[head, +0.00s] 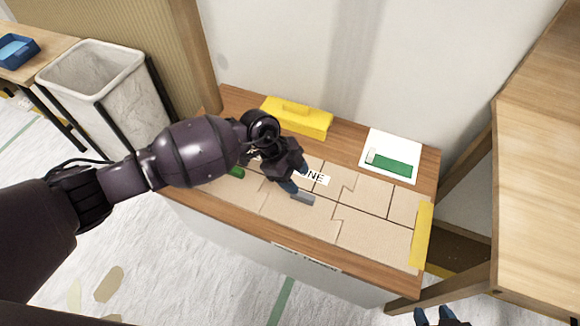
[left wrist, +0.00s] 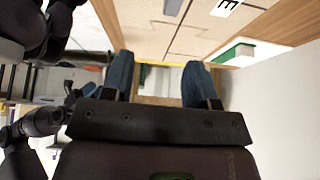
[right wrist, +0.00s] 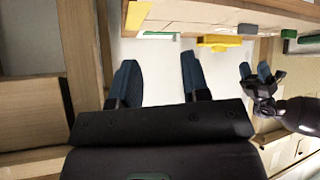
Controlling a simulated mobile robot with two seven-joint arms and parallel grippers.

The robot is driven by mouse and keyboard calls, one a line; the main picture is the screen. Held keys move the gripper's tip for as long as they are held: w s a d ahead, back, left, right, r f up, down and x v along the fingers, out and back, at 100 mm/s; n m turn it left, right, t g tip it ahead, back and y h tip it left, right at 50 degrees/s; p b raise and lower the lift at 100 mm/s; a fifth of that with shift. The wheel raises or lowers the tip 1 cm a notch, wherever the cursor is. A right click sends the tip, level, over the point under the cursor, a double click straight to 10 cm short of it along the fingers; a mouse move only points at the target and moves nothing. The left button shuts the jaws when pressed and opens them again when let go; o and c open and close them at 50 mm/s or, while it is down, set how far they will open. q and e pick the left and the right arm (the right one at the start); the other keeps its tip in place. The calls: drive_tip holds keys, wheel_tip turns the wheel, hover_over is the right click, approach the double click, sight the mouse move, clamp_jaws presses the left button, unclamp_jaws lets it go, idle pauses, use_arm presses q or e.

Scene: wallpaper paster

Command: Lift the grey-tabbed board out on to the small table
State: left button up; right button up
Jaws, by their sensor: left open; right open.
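Tan interlocking boards lie on a wooden bench (head: 350,255). A grey tab (head: 302,199) stands on one board (head: 295,217) near the front middle; the tab also shows in the right wrist view (right wrist: 247,29). My left gripper (head: 296,179) is open and empty beside the tab in the head view. In the right wrist view my left gripper (right wrist: 256,72) appears apart from the tab, with a gap between them. My right gripper (head: 434,315) is open and empty at the bottom edge, off the bench's front right. I cannot tell which side table is the small table.
A yellow box (head: 310,121) and a white sheet with a green block (head: 395,165) lie along the back. A green tab (head: 236,172) is left of my gripper. A bin (head: 95,88) and a table with a blue tray (head: 17,50) stand left, a wooden table (head: 540,180) right.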

sight(303, 195)
use_arm(q)
drive_tip(key=shift+y, duration=0.7)
drive_tip(key=f+b, duration=0.1)
drive_tip(key=f, duration=0.1)
drive_tip(key=w+f, duration=0.1)
drive_tip(key=f, duration=0.1)
drive_tip(key=shift+w+a+f+b, duration=0.15)
drive_tip(key=shift+f+b, duration=0.1)
drive_tip(key=shift+b, duration=0.15)
drive_tip(key=b+x, duration=0.2)
drive_tip(key=x, duration=0.3)
drive_tip(key=shift+w, duration=0.1)
drive_tip(key=shift+d+f+b, duration=0.25)
drive_tip(key=shift+f+b, duration=0.05)
drive_tip(key=shift+f, duration=0.3)
drive_tip(key=shift+d+f, duration=0.1)
use_arm(e)
drive_tip(key=shift+w+a+f+n, duration=0.45)
drive_tip(key=shift+w+f+n, duration=0.1)
drive_tip(key=shift+w+n, duration=0.2)
